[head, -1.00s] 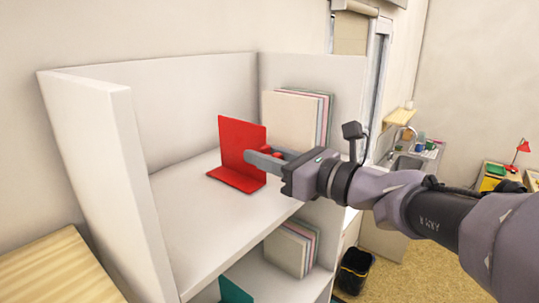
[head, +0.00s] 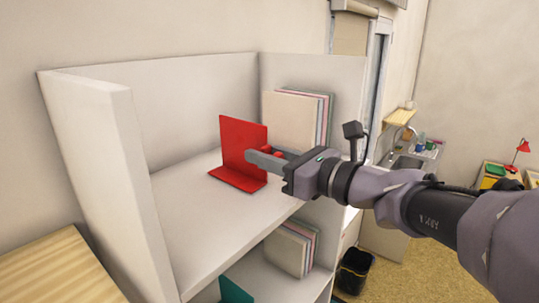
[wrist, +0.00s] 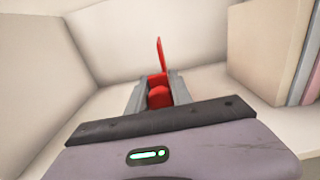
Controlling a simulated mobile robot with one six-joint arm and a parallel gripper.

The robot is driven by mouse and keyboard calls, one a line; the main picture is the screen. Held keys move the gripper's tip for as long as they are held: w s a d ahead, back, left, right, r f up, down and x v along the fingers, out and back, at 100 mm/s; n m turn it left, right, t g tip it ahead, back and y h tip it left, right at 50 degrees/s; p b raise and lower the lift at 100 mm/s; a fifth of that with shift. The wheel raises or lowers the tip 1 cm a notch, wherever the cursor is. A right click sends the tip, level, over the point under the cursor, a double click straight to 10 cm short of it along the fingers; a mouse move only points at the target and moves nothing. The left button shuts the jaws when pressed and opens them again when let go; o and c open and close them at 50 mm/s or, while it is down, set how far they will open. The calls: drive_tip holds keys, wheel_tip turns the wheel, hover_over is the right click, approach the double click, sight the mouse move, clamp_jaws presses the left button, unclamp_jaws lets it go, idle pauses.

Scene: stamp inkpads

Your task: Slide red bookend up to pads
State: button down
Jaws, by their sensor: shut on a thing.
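The red bookend (head: 238,140) stands upright on the upper shelf, its flat foot on the shelf board toward the left. My gripper (head: 264,158) is shut on the red knob on the bookend's right side. In the wrist view the red knob (wrist: 159,97) sits between my fingers, with the bookend's thin upright plate (wrist: 160,55) seen edge-on beyond. A gap lies between the bookend and the pads. Part of the plate is hidden by my gripper.
The white shelf board (head: 190,215) is bare left of the bookend, up to the left side wall (head: 105,150). A lower shelf holds a similar row of pads (head: 287,250) and a teal bookend (head: 235,290). A wooden top (head: 55,270) is at lower left.

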drive_tip(key=w+d, duration=0.2)
drive_tip(key=w+d+p, duration=0.1)
drive_tip(key=w+d, duration=0.1)
drive_tip(key=w, duration=0.1)
drive_tip(key=w+d, duration=0.2)
drive_tip(key=shift+w+r, duration=0.1)
drive_tip(key=shift+w, duration=0.2)
drive_tip(key=c, duration=1.2)
unclamp_jaws()
drive_tip(key=shift+o, duration=0.2)
drive_tip(key=shift+s+a, duration=0.1)
